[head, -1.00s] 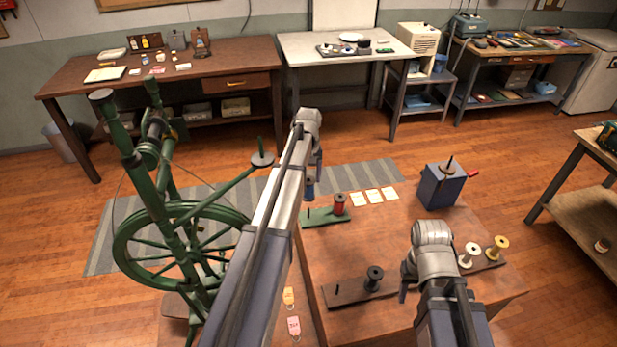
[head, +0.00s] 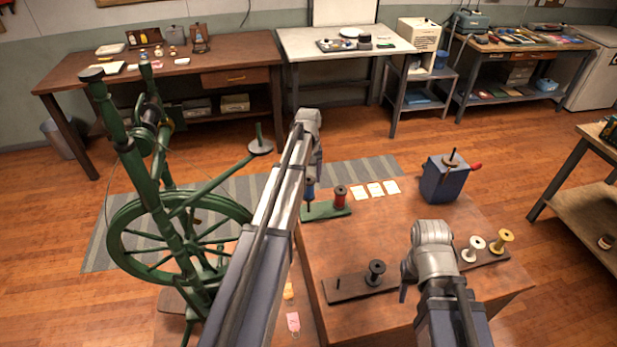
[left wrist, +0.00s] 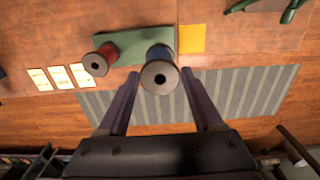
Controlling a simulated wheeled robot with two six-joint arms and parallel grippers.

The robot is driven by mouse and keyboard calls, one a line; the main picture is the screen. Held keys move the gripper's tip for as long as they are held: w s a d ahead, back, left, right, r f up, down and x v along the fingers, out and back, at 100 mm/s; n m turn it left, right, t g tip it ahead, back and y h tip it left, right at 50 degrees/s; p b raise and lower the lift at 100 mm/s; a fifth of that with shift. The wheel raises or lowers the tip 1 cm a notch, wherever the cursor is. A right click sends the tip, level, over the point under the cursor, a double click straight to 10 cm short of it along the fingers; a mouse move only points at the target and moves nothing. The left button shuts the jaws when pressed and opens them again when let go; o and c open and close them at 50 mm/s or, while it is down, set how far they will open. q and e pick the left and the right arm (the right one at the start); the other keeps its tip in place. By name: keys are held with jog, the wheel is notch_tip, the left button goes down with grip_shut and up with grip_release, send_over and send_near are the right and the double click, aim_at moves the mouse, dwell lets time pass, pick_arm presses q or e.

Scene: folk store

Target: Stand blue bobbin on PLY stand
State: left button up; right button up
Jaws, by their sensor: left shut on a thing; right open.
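The blue bobbin (head: 310,192) is upright at the left end of the green stand (head: 328,212), over the spot where a peg showed. I cannot tell whether it rests on the board. My left gripper (head: 316,178) is shut on it. In the left wrist view the bobbin's pale round end (left wrist: 159,77) lies between the fingertips, with the green board (left wrist: 128,44) beyond. A red bobbin (head: 341,196) stands at the board's right end. No PLY lettering is legible. My right gripper (head: 404,291) is open and empty above the table.
A dark stand (head: 345,290) holds a black bobbin (head: 376,272) and a bare peg. White (head: 473,248) and yellow (head: 502,241) bobbins stand at right. A blue box with a red handle (head: 446,180) is behind. A green spinning wheel (head: 180,230) is left of the table.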

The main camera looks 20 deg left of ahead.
aim_at(309, 192)
pick_arm(q)
jog(key=shift+f, duration=0.2)
dwell(0.4)
jog(key=shift+f+b, duration=3.55)
jog(key=shift+b, duration=0.15)
jog(key=o, duration=1)
jog(key=shift+c, duration=0.2)
jog(key=shift+r, duration=0.1)
notch_tip(309, 192, up, 8)
jog(key=p, duration=0.8)
